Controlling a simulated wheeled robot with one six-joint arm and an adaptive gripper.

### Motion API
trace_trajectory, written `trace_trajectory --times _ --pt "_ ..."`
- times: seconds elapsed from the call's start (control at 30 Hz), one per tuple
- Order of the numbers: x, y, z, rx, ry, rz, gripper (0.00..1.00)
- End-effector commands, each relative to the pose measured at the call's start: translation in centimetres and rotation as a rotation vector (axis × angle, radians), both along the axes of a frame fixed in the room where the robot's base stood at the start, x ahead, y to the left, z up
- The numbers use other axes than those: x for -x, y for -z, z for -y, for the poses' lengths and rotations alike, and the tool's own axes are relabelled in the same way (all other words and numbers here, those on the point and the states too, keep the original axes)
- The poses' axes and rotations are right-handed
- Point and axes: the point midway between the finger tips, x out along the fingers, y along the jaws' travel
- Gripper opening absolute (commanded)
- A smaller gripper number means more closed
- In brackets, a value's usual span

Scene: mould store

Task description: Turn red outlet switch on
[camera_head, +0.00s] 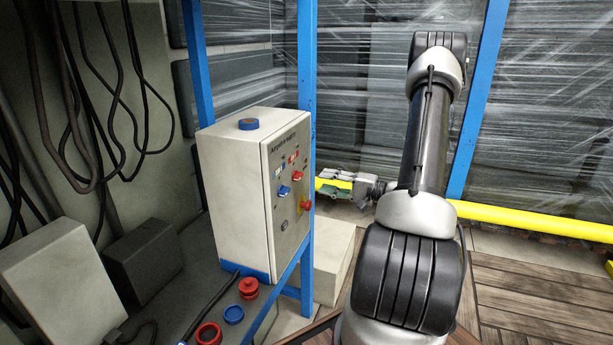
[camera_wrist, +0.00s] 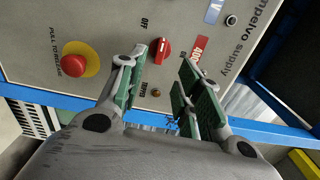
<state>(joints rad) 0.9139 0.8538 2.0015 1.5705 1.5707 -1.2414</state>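The red switch (camera_wrist: 162,50) is a rotary knob on the grey supply panel in the wrist view. An OFF label is at its upper left and a red 400V label (camera_wrist: 198,48) at its right. My gripper (camera_wrist: 163,60) is open, with its green-padded fingertips apart on either side of the knob in the picture. No contact shows, and the gap in depth is hard to judge. In the head view my gripper (camera_head: 340,181) is to the right of the control box (camera_head: 235,190), near its panel. Nothing is held.
A red emergency stop on a yellow disc (camera_wrist: 75,64) is left of the switch in the wrist view. A blue frame post (camera_head: 307,90) stands behind the box. A yellow rail (camera_head: 530,219) runs across the right. Red and blue round parts (camera_head: 234,314) lie on the bench.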

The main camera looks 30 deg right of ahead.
Motion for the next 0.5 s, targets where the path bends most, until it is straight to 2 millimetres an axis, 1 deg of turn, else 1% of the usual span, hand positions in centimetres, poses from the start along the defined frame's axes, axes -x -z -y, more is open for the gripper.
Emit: trace_trajectory --times 0.07,0.17,0.5 --pt "-0.1 -0.1 -0.2 0.024 -0.004 0.023 0.35" --pt "-0.8 -0.1 -0.8 0.035 -0.006 0.03 0.35" --pt "-5.0 0.0 -4.1 0.035 -0.007 0.028 0.35"
